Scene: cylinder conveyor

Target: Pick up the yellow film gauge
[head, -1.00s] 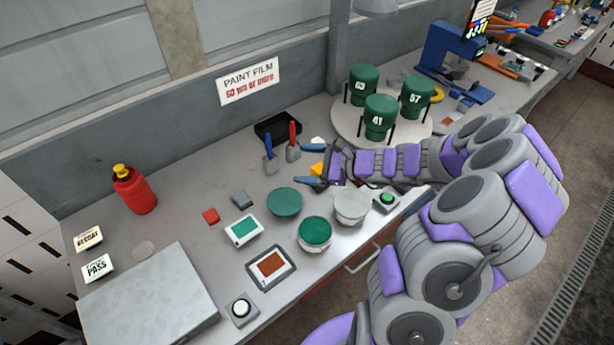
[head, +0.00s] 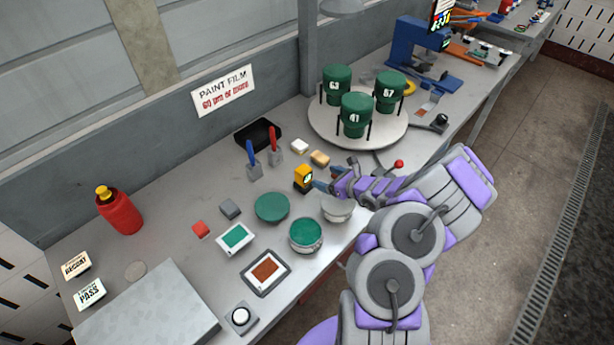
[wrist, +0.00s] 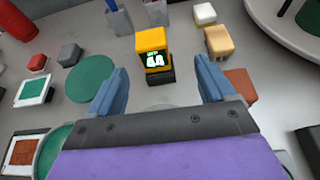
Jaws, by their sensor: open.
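The yellow film gauge (head: 303,178) stands upright on the bench, a small yellow block with a dark base. In the wrist view the gauge (wrist: 154,52) has a lit display reading 44 and stands ahead of the fingertips, near the middle of the gap between them. My gripper (wrist: 160,82) is open and empty, its two blue fingers spread wider than the gauge. In the head view my gripper (head: 325,182) is just right of the gauge; part of its fingers is hidden.
Green disc (head: 272,207) and green-topped tin (head: 305,235) lie close by. A tan block (head: 320,158) and white block (head: 299,146) sit behind the gauge. Two scrapers (head: 274,150) stand behind left. A turntable (head: 390,135) with numbered green cylinders is to the right.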

